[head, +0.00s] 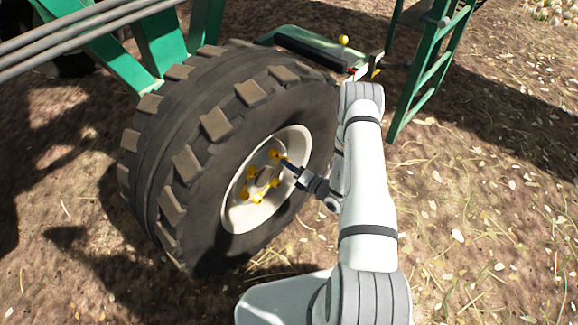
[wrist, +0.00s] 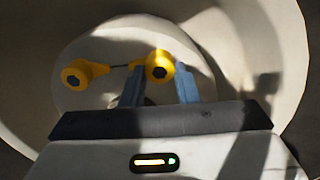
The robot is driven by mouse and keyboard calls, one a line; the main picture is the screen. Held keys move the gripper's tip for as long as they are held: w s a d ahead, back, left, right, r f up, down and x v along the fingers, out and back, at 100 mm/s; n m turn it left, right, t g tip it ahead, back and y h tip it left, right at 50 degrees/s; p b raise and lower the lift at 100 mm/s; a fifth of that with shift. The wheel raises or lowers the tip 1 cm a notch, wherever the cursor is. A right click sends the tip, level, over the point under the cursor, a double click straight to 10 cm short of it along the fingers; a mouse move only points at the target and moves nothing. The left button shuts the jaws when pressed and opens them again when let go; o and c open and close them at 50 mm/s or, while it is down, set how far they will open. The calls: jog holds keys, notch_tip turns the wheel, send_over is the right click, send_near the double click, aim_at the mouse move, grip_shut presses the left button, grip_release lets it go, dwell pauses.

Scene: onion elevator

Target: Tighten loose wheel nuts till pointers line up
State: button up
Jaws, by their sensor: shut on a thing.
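The big black tyre (head: 215,130) has a cream wheel rim (head: 290,150) with several wheel nuts around its hub (head: 263,177), each under a yellow pointer. My gripper (head: 284,162) reaches the nut at the upper right of the hub. In the wrist view my gripper's two blue-grey fingers (wrist: 160,88) stand either side of a yellow nut pointer (wrist: 160,66) and are shut on it. A second yellow pointer (wrist: 80,74) lies to its left, its tip turned toward the right. The other pointers are outside the wrist view.
Green frame beams (head: 160,45) stand above and behind the tyre. A green ladder (head: 432,70) rises at the right, and a green bracket with a yellow knob (head: 343,40) sits behind the wheel. Open straw-strewn soil (head: 480,220) lies to the right.

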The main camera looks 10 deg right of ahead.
dwell(0.3)
jog(key=o, duration=1)
jog(key=shift+c, duration=0.2)
jog(key=p+v, duration=0.1)
jog(key=v, duration=0.6)
jog(key=shift+s+d+p, duration=0.2)
jog(key=shift+s+p, duration=0.1)
jog(key=shift+s, duration=0.05)
